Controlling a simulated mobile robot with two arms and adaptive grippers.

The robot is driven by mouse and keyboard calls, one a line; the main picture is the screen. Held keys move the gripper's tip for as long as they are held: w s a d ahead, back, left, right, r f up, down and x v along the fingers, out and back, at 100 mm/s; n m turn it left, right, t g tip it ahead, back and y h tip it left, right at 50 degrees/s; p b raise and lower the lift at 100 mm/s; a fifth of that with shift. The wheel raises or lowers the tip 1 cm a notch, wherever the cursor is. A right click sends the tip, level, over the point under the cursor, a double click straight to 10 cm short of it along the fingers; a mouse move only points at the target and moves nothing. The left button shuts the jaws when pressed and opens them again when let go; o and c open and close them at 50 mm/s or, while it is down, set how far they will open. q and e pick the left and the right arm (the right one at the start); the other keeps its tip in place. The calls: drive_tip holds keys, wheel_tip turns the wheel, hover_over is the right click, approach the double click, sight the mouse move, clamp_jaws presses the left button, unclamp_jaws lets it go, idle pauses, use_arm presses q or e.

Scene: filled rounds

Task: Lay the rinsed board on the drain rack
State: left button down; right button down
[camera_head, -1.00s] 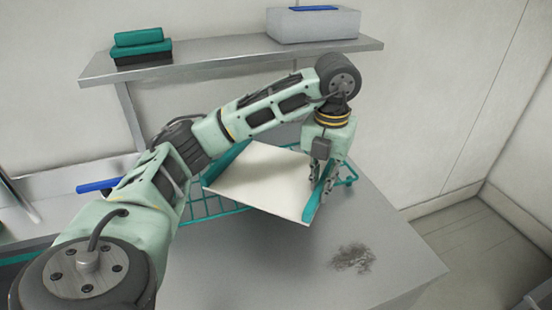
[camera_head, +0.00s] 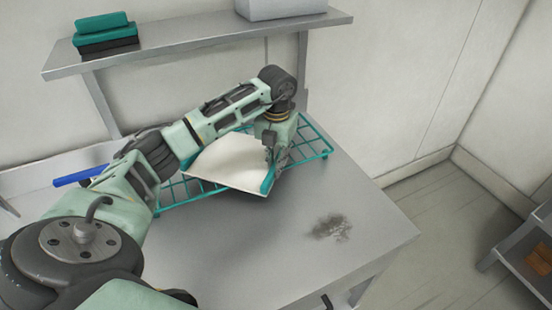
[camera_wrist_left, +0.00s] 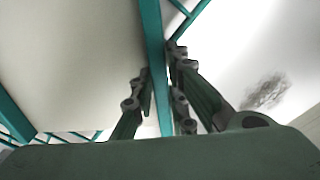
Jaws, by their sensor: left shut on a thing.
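The board (camera_head: 228,163) is white with teal edge strips. It lies over the teal wire drain rack (camera_head: 312,146), tilted, and its near corner juts past the rack's front. My left gripper (camera_head: 271,160) is shut on the board's right teal edge. In the left wrist view the fingers (camera_wrist_left: 162,95) stand on both sides of the teal strip, with the white board face (camera_wrist_left: 70,60) to the left. I cannot tell whether the board touches the rack wires. My right gripper is not in view.
The steel counter (camera_head: 270,240) is clear in front, apart from a dark scribbled smudge (camera_head: 331,227). A blue handle (camera_head: 79,176) lies at the left. A low shelf unit (camera_head: 525,255) stands at the right.

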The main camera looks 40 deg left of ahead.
use_arm(q)
drive_tip(key=c, duration=1.7)
unclamp_jaws()
wheel_tip(320, 180, up, 7)
drive_tip(key=shift+d+f+b, duration=0.1)
drive_tip(key=shift+b, duration=1.1)
wheel_tip(320, 180, up, 5)
drive_tip(key=shift+r, duration=0.15)
